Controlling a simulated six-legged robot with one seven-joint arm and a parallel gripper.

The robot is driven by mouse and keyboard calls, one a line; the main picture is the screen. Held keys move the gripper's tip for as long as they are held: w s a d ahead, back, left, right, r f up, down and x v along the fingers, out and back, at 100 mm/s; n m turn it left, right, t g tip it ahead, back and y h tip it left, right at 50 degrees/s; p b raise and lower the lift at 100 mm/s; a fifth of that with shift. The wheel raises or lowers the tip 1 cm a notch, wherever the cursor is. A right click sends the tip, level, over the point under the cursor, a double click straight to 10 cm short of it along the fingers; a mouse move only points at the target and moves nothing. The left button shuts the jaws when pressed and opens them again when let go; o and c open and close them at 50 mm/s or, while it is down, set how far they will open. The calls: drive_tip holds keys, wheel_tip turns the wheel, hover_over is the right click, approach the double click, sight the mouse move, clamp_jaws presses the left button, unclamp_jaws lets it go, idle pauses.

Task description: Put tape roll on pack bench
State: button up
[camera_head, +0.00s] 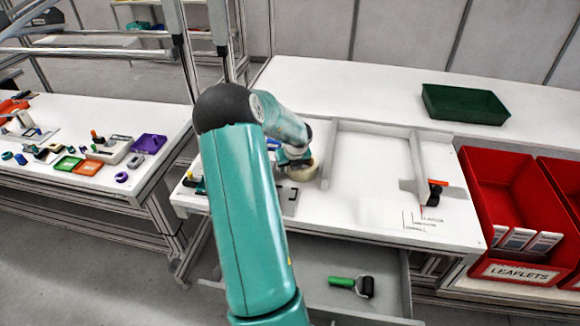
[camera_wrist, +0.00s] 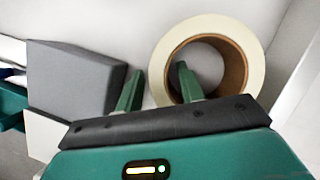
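The tape roll (camera_wrist: 247,62), cream with a brown core, lies flat on a pale surface in the wrist view. In the head view the tape roll (camera_head: 304,174) shows partly under my wrist, at the left part of the middle white bench (camera_head: 375,80). My gripper (camera_wrist: 157,80) is open at the roll's near left side. One finger shows in front of the core hole and the other outside the left rim; I cannot tell how deep they reach. In the head view my gripper (camera_head: 295,161) is mostly hidden by my arm. Which bench is the pack bench is not labelled.
A grey block (camera_wrist: 75,78) stands left of my fingers. A green tray (camera_head: 465,104) and red bins (camera_head: 508,190) are at the right. An open drawer (camera_head: 395,290) below holds a green-handled roller (camera_head: 352,285). A cluttered table (camera_head: 60,185) is at left.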

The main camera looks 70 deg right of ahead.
drive_tip(key=v, duration=1.2)
drive_tip(key=shift+a+r, duration=0.1)
drive_tip(key=shift+r, duration=0.05)
drive_tip(key=w+a+r+n+t+y, duration=0.1)
drive_tip(key=w+a+r+n, duration=0.2)
drive_tip(key=w+a+n, duration=0.45)
drive_tip(key=w+a+r+n+t+y, duration=0.15)
drive_tip(key=a+r+n, duration=0.3)
drive_tip(key=a, duration=0.65)
drive_tip(key=w+a+r+n+y, duration=0.1)
drive_tip(key=w+a+r+n, duration=0.2)
drive_tip(key=w+a+n, duration=0.35)
drive_tip(key=s+a+r+n, duration=0.1)
drive_tip(key=s+a+n, duration=0.2)
drive_tip(key=a+n, duration=0.6)
drive_tip(key=s+a+r+n, duration=0.2)
drive_tip(key=s+a+n, duration=0.2)
drive_tip(key=a+n, duration=0.5)
drive_tip(key=s+a+r+n, duration=0.2)
drive_tip(key=s+a+n, duration=0.2)
drive_tip(key=a+n, duration=0.5)
drive_tip(key=a, duration=0.3)
